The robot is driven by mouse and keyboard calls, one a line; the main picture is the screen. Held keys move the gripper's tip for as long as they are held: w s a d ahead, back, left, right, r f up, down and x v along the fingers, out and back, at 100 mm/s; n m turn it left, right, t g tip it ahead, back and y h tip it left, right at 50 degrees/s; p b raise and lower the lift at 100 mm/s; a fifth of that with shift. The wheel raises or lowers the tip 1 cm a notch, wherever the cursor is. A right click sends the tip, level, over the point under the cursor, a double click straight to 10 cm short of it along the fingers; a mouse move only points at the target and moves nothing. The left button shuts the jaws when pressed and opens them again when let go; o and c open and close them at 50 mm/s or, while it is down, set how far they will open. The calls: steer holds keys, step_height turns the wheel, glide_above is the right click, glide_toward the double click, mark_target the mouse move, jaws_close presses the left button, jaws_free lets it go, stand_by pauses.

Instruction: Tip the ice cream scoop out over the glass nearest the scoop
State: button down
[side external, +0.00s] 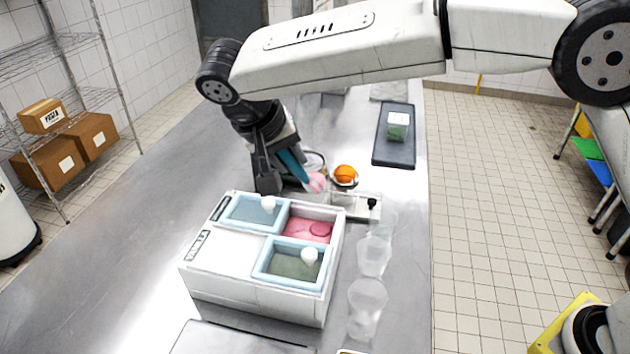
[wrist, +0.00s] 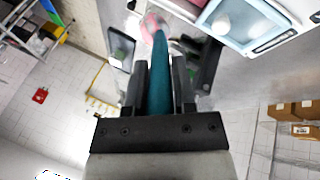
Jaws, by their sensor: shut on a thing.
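My gripper (side external: 283,172) is shut on the teal handle of the ice cream scoop (side external: 292,166), which tilts down to the right. Pink ice cream (side external: 316,182) shows at the scoop's end, above the far edge of the tub box. In the wrist view my gripper (wrist: 160,65) has the teal scoop handle (wrist: 159,82) between its fingers, with the pink ice cream (wrist: 152,26) beyond. Clear glasses stand in a row right of the box: a near glass (side external: 367,309), a middle glass (side external: 373,256) and a far, faint glass (side external: 384,222). All are apart from the scoop.
The white box (side external: 215,265) holds two blue-rimmed lidded tubs and an open pink tub (side external: 307,230). An orange round thing (side external: 345,173) and a low clear container (side external: 350,207) stand behind it. A dark tray (side external: 394,155) lies farther back. The counter's left is clear.

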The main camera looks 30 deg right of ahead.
steer(key=s+d, duration=0.5)
steer(key=s, duration=0.7)
steer(key=shift+d+r+y, duration=0.3)
steer(key=shift+d+r, duration=0.1)
steer(key=shift+r, duration=0.05)
steer(key=shift+s+f, duration=0.1)
steer(key=shift+f, duration=0.15)
steer(key=w+d+f+g+y, duration=0.2)
steer(key=d+f+y, duration=0.3)
steer(key=d+y, duration=0.4)
steer(key=shift+w+d+g+y, duration=0.2)
steer(key=shift+g+y, duration=0.3)
steer(key=shift+y, duration=0.5)
stand_by(0.7)
steer(key=shift+r, duration=0.15)
stand_by(1.1)
